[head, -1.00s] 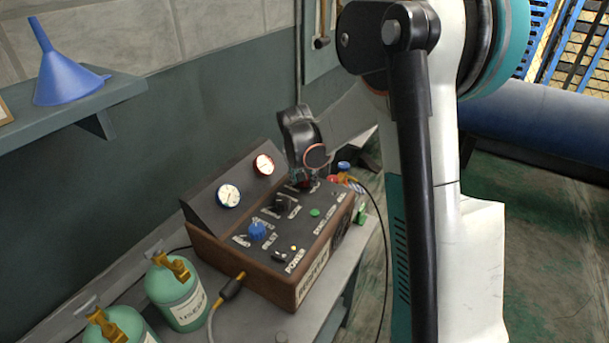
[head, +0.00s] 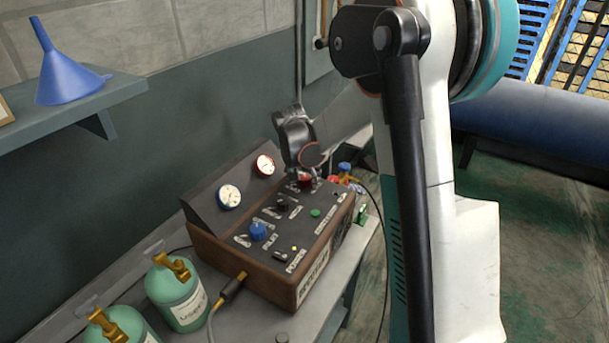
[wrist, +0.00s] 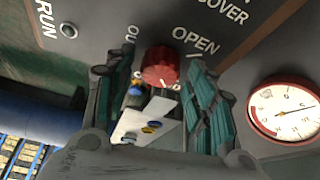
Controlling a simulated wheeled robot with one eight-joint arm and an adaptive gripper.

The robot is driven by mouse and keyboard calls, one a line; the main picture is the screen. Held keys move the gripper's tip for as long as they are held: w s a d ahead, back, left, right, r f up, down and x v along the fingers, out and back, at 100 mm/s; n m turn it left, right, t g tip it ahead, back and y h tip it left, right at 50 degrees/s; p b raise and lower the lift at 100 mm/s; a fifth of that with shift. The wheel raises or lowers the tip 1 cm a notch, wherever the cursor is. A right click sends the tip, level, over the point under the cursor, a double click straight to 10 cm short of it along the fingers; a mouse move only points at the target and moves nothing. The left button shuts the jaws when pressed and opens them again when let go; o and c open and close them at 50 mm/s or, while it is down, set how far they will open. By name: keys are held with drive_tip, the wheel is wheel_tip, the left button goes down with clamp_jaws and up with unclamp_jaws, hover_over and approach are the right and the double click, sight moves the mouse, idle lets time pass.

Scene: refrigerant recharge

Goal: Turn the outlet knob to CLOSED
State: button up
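The red knob (wrist: 160,66) sits on the dark panel of the control box (head: 325,236). In the wrist view it lies between the two green-padded fingers of my gripper (wrist: 162,76), with a gap visible on both sides. An OPEN label is to its upper right, and a label starting "OU" is partly hidden by the left finger. No CLOSED label is readable. A small white mark shows on the knob's lower edge. In the head view, the red knob (head: 304,181) shows just below my gripper (head: 303,171), whose fingers are hard to make out.
A blue knob (head: 258,231), a black knob (head: 283,206) and a green button (head: 315,213) share the panel. Two gauges (head: 229,196) stand behind it. Green cylinders (head: 178,295) stand at the left. A blue funnel (head: 62,68) sits on the wall shelf.

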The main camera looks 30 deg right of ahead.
drive_tip(key=shift+r, duration=0.1)
drive_tip(key=v, duration=1.1)
drive_tip(key=shift+r, duration=0.4)
drive_tip(key=shift+s, duration=0.1)
